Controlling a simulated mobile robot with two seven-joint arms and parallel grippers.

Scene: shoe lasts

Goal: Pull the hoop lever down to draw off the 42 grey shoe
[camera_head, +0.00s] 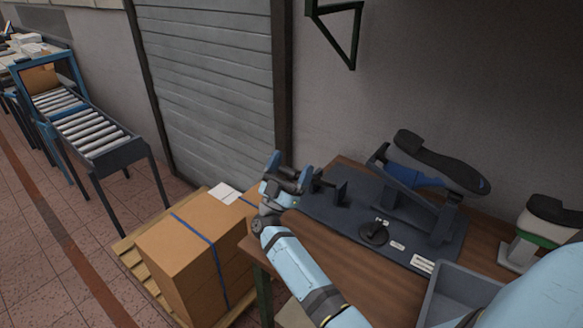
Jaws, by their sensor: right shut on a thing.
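A dark grey shoe (440,165) sits sole up and tilted on the stand of a dark puller (445,222), with a blue part (412,176) under it. The puller is on a dark base plate (332,217) on the wooden bench. My right gripper (287,178) is at the left end of this plate, well left of the shoe. Its blue fingers are shut on a dark bar, which looks like the hoop lever; the fingers hide most of it. I cannot read a size on the shoe. My left gripper is not in view.
A grey bin (455,293) stands at the bench front, and another dark-soled shoe (548,212) at the right. A black disc (374,233) lies on the plate. Cardboard boxes (187,247) on a pallet stand left of the bench. A roller conveyor (92,130) is farther left.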

